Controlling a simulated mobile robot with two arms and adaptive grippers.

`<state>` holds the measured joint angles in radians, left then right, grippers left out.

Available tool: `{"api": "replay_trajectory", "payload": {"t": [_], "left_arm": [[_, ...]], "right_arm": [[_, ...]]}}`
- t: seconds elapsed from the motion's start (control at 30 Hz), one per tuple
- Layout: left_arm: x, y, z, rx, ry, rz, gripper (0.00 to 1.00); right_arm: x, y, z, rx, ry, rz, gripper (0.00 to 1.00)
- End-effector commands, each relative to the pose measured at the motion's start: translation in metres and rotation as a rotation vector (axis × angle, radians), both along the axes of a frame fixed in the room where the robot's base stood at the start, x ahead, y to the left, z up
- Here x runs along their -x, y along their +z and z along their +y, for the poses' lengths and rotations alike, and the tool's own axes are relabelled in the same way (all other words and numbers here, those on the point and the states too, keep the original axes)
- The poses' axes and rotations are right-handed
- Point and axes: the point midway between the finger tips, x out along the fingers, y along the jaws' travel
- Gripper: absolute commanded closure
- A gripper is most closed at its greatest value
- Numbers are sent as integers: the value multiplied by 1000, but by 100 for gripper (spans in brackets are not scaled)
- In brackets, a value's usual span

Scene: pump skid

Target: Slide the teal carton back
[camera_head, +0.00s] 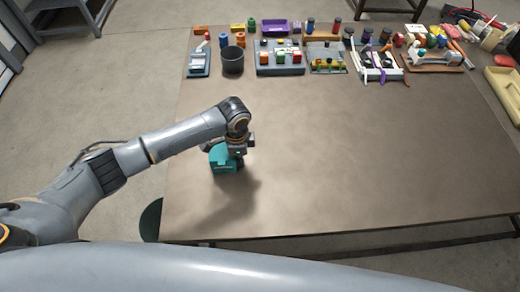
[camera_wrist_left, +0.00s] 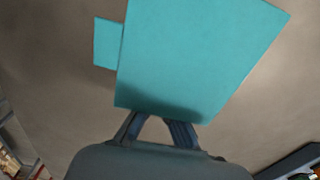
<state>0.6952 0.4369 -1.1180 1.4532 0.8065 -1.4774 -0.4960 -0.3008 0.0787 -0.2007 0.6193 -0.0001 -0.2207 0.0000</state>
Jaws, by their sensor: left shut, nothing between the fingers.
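The teal carton (camera_head: 222,165) stands on the brown table near its left front part. In the left wrist view the carton (camera_wrist_left: 195,55) fills the upper middle, with a small teal flap or tab (camera_wrist_left: 108,43) at its left. My left gripper (camera_head: 238,158) is over the carton's right side in the head view and hides part of it. In the left wrist view my left gripper (camera_wrist_left: 160,122) is shut and empty, its fingers meeting the carton's lower edge in the picture. I cannot tell whether they touch it. My right gripper does not show.
The table (camera_head: 350,160) is clear around the carton and across its middle. Along the back edge stand a dark cup (camera_head: 232,60), a grey tray with coloured blocks (camera_head: 280,58) and several tools and small parts. A yellow tray (camera_head: 504,92) lies at the right edge.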

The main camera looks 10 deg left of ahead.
Motion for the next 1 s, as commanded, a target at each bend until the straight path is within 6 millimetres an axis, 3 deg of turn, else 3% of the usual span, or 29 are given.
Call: {"api": "replay_trajectory", "payload": {"t": [0.03,0.17,0.63,0.77,1.0], "left_arm": [[3,4,11,-3,3,4,100],[5,1,24,-3,1,2,100],[5,2,25,0,-1,-1,100],[4,18,25,0,-1,-4,100],[4,69,25,0,-2,-5,100]], "right_arm": [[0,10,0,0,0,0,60],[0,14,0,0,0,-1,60],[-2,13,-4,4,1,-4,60],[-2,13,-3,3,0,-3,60],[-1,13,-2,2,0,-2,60]]}}
